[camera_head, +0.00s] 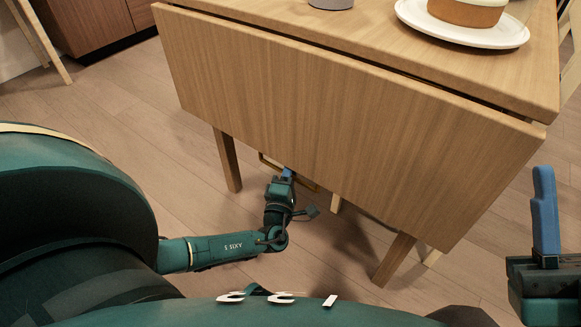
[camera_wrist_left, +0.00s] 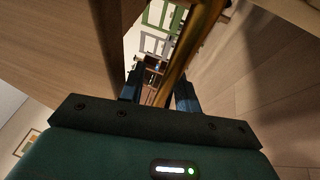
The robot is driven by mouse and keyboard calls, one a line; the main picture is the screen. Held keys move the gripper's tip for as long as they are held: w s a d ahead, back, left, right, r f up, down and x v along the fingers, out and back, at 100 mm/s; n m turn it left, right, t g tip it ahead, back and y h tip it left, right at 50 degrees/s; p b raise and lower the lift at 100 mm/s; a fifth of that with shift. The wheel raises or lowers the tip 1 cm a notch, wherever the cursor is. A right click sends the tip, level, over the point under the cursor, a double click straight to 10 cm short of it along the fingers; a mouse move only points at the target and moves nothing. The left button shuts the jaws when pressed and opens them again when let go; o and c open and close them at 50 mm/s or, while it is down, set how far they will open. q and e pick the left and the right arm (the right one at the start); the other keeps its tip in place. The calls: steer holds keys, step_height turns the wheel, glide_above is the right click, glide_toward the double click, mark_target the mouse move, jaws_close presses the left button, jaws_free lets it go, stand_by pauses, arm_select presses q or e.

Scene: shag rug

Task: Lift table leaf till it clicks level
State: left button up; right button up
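The wooden table leaf (camera_head: 340,125) hangs steeply down from the near edge of the tabletop (camera_head: 390,35), with a dark gap along the joint. My left gripper (camera_head: 288,173) is just below the leaf's lower edge, beside a brass-coloured bar (camera_head: 306,183) partly hidden behind it. In the left wrist view, my left gripper's fingers (camera_wrist_left: 159,88) are apart. The bar (camera_wrist_left: 190,50) runs between or just beyond them, with a gap at the left finger; I cannot tell if it touches. My right gripper (camera_head: 545,215) is at the right edge, only one blue finger clearly visible.
A white plate (camera_head: 480,38) with a brown-and-white dish (camera_head: 466,12) and a grey cup (camera_head: 331,3) stand on the tabletop. Table legs (camera_head: 228,160) (camera_head: 394,260) reach the floor below the leaf. A wooden cabinet (camera_head: 95,22) is at upper left. Floor left of the table is open.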

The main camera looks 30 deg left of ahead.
arm_select(q)
steer(key=shift+c, duration=0.5)
jaws_close()
steer(key=shift+s+a, duration=0.1)
